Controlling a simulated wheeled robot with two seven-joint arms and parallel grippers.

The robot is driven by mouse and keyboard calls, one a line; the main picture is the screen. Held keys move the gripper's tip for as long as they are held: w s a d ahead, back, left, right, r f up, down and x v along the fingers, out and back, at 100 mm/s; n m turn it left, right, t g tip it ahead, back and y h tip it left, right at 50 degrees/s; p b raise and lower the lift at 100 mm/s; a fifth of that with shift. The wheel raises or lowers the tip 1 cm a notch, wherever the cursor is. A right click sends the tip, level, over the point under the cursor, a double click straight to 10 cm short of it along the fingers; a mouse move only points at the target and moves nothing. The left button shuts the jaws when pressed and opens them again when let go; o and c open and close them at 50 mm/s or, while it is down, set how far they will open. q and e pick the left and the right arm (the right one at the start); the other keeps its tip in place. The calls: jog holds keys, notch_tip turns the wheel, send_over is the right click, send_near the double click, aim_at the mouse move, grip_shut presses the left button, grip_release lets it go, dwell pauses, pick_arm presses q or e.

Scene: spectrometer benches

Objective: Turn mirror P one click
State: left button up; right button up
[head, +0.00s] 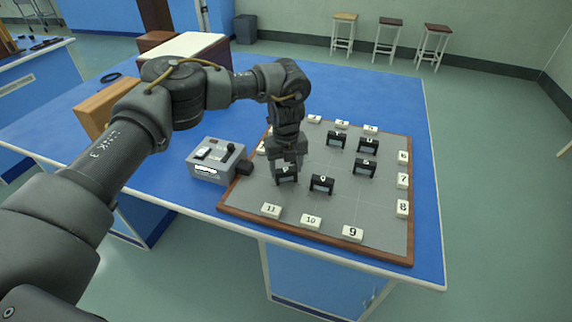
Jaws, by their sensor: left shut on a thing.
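My left gripper (286,164) reaches down over the grey board (245,198) and is shut on a small black-framed mirror (287,177) at the board's left front. The gripper hides the top of this mirror. I cannot read its letter, so I cannot tell from the picture whether it is mirror P. A second black mirror (321,184) stands just to its right, apart from the gripper. More black mirrors stand further back, one at the right (365,168), one behind it (368,146) and one at the back (337,139). My right gripper is out of view.
White number blocks line the board's edges, including 11 (271,211), 10 (311,222) and 9 (352,233) in front. A grey box with switches (214,161) stands at the left. The blue table (408,100) is clear behind the board. A wooden box (95,108) is further left.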

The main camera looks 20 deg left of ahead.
pick_arm(q)
jog(key=shift+n, duration=1)
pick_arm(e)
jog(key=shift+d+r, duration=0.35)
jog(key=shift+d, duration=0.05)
pick_arm(q)
jog(key=shift+a, duration=0.1)
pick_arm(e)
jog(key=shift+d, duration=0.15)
pick_arm(q)
jog(key=shift+r, duration=0.1)
jog(key=o, duration=1)
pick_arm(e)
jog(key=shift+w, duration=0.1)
